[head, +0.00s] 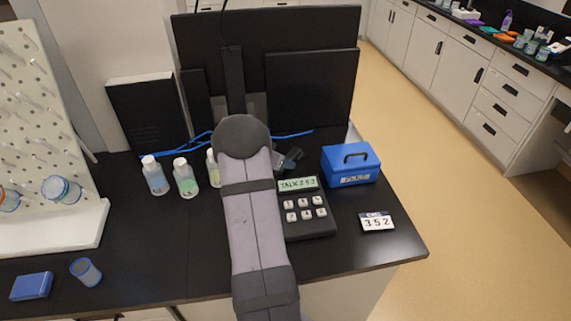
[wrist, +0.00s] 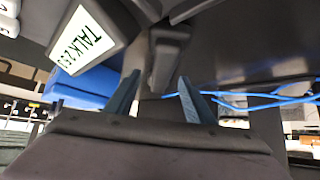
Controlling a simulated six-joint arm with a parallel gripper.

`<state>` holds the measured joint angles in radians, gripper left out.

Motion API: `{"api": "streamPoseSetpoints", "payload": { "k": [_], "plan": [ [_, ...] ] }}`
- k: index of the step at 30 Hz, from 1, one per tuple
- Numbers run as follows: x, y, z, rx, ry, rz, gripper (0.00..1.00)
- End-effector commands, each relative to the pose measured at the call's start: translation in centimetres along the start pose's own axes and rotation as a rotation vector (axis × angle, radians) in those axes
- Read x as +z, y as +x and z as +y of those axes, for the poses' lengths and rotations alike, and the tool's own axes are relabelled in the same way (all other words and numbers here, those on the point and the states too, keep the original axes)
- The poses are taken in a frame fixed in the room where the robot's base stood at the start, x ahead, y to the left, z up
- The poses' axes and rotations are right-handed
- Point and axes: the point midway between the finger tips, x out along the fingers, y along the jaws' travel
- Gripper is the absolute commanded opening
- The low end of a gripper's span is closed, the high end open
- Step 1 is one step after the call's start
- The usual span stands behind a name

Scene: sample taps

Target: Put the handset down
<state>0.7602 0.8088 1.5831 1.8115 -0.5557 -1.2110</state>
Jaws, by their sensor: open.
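The desk phone (head: 305,215) stands on the black bench, right of my arm, with white keys and a lit display reading "TALK 253". The display (wrist: 88,40) also shows at the upper left of the wrist view. A dark grey handset-like piece (wrist: 167,55) lies between the fingers of my gripper (wrist: 158,82) in the wrist view. The fingers are apart, one on each side of it, with no clear grip. I cannot tell whether it rests on the cradle. In the head view my arm hides most of the gripper and the handset.
A blue box (head: 350,166) with a handle stands behind the phone on the right. Small bottles (head: 185,178) stand left of my arm. Monitors (head: 313,85) and a blue cable (head: 292,135) are behind.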

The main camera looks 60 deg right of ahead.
Motion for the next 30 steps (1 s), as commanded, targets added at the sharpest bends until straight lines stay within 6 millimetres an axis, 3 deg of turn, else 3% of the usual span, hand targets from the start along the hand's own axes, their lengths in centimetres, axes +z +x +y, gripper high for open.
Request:
{"api": "streamPoseSetpoints", "payload": {
  "k": [9, 20, 26, 30],
  "plan": [
    [-0.4, 3.2, -0.1, 0.002, -0.001, 0.0, 0.48],
    [-0.3, 3.8, -0.2, 0.0, -0.001, 0.001, 0.48],
    [-0.3, 3.8, -0.2, 0.0, -0.001, 0.001, 0.03],
    [-0.4, 3.8, -0.2, 0.0, 0.0, 0.001, 0.0]
  ]
}}
